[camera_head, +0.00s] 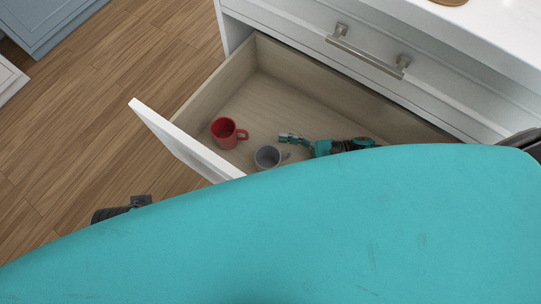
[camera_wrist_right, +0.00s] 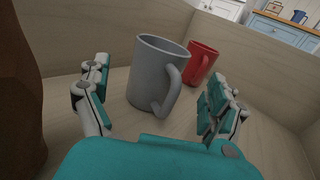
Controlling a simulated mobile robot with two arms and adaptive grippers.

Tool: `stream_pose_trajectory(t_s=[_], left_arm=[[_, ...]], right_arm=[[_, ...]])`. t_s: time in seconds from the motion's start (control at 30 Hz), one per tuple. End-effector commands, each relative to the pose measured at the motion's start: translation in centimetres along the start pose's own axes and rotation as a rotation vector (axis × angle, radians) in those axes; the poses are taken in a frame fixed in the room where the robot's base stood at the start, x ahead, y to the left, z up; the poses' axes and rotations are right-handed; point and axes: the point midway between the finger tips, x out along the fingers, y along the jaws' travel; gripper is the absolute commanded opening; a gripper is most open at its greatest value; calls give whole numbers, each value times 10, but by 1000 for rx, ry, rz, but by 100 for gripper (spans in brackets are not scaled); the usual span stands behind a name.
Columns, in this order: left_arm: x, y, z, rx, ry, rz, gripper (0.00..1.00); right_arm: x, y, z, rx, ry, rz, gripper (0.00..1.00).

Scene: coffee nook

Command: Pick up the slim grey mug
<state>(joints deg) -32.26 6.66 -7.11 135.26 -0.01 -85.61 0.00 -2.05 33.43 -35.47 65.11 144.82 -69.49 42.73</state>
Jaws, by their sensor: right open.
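The slim grey mug (camera_head: 266,158) stands upright in the open drawer, its handle turned toward my right gripper (camera_head: 291,138). In the right wrist view the grey mug (camera_wrist_right: 152,78) stands ahead of my right gripper (camera_wrist_right: 158,92), roughly between the lines of its two spread fingers. The gripper is open and empty, with no clear contact on the mug. The mug's handle faces the gripper, toward the right finger.
A red mug (camera_head: 225,132) stands close to the grey one, behind it in the wrist view (camera_wrist_right: 202,62). The wooden drawer (camera_head: 208,96) has walls around them. A dark brown object (camera_wrist_right: 20,95) is close on the left of the wrist view. My teal body hides the drawer's near part.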

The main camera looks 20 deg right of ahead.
Motion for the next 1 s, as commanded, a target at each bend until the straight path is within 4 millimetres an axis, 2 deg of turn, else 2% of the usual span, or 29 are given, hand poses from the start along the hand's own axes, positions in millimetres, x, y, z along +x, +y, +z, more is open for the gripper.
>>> stream_pose_trajectory(t_s=[0.3,0.43,0.63,1.0], left_arm=[[4,0,-1,1,0,0,40],[5,0,0,1,-3,0,40],[6,0,0,1,-4,0,40],[6,0,0,1,-2,0,40]], right_arm=[[45,2,-1,-5,0,1,93],[51,1,-2,-5,2,0,93],[51,1,-2,-5,2,0,92],[51,2,-2,-5,3,0,44]])
